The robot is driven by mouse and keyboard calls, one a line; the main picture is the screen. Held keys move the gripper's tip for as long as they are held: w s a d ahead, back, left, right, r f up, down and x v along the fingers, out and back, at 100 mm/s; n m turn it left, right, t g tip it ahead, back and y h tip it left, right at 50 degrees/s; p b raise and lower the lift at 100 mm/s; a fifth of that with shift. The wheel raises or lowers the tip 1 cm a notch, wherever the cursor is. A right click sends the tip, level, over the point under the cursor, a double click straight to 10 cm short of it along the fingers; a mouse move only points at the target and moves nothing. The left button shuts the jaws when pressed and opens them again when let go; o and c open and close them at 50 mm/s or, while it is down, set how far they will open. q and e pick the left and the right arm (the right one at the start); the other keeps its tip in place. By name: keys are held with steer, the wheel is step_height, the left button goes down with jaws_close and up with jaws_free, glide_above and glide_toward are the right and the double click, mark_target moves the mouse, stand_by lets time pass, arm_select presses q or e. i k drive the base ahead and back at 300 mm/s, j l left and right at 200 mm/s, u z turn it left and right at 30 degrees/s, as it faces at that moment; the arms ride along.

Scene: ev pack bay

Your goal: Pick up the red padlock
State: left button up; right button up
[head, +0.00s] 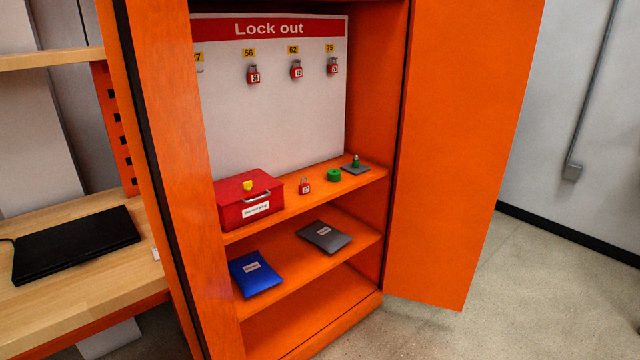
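A small red padlock (305,187) with a white label stands on the upper shelf (285,206) of the orange cabinet, between the red box and a green round object. More red padlocks hang on the white "Lock out" board (268,110): one under tag 56 (253,75), one under tag 62 (296,70) and one under tag 75 (332,67). The hook under the leftmost tag looks empty. Neither of my grippers shows in the head view.
A red box (249,198) with a handle and a yellow piece on top stands left of the shelf padlock. The green round object (333,175) and a small green-topped item (355,163) stand right. The open orange door (462,140) flanks the right side. A workbench (95,285) stands left.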

mark_target(304, 188)
steer(key=i+l+u, duration=0.2)
steer(key=i+l, duration=0.2)
steer(key=l, duration=0.2)
steer(key=i+l+u, duration=0.1)
steer(key=l, duration=0.25)
steer(key=i+l, duration=0.25)
steer(key=i+l+u, duration=0.15)
steer(key=l, duration=0.25)
steer(key=i+l+u, duration=0.1)
steer(key=l, duration=0.25)
steer(key=i, duration=0.1)
